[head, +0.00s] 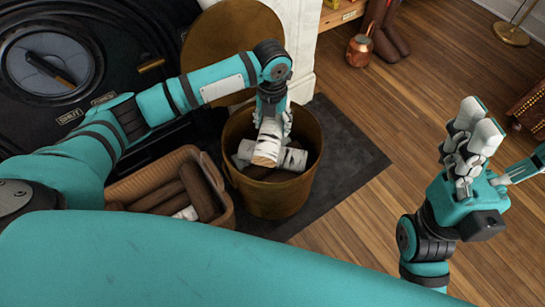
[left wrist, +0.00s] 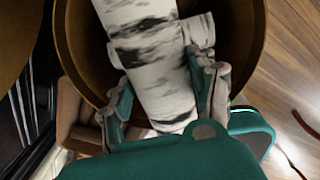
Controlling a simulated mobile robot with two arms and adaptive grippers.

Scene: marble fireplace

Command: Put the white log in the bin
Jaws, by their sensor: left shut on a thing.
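My left gripper (head: 271,120) is shut on a white birch log (head: 267,148) and holds it at the mouth of the round brass bin (head: 272,203). In the left wrist view the log (left wrist: 150,55) lies between the fingers of the gripper (left wrist: 165,95), with the bin's wall (left wrist: 75,40) around it. Other white logs (head: 293,160) lie inside the bin under the held one; I cannot tell whether they touch it. My right gripper (head: 474,140) is raised at the right, apart from the bin and seemingly empty; its finger gap is unclear.
A wicker basket (head: 218,183) left of the bin holds brown logs (head: 198,190) and a pale log end (head: 187,213). The black fireplace (head: 90,110) stands behind it. A dark mat (head: 345,160) lies under the bin. A copper pot (head: 359,50) stands farther back. Wooden floor at right is mostly clear.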

